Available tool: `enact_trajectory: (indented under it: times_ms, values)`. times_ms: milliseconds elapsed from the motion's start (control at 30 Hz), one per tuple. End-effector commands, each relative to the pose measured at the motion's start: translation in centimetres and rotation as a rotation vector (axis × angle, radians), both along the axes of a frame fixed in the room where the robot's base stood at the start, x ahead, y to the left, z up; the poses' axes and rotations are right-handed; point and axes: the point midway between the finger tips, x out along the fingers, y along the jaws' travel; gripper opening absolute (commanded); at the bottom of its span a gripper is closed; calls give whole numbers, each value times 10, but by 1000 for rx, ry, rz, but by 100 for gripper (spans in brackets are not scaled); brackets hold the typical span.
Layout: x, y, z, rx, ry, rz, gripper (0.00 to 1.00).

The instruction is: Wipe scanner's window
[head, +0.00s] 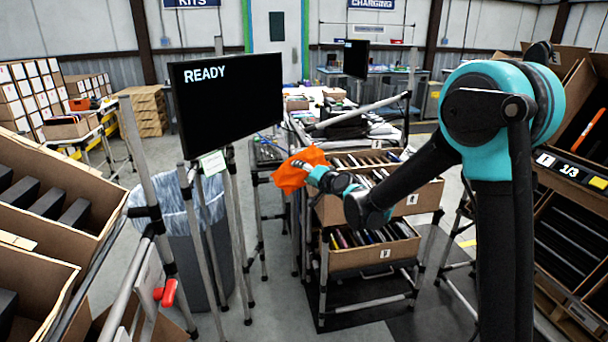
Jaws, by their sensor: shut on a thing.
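An orange cloth (291,175) hangs bunched at the end of my arm, near the middle of the head view. My gripper (313,172) is shut on the cloth, which covers its fingertips. The cloth and gripper appear left of the upper carton of files (412,197), near the cart's front left posts. I cannot make out the scanner or its window. I cannot tell whether the cloth touches anything behind it.
A black monitor (226,98) reading READY stands left of the cloth. Below it is a lined grey bin (192,250). A lower carton (375,258) sits under the upper one. Tilted cartons (55,190) flank the left, and a rack (575,215) stands right.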

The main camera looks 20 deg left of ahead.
Motion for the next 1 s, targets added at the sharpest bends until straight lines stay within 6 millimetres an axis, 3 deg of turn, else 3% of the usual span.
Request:
enact_trajectory:
  times_ms: [1000]
  values:
    - [11, 7, 0, 0, 0, 0, 32]
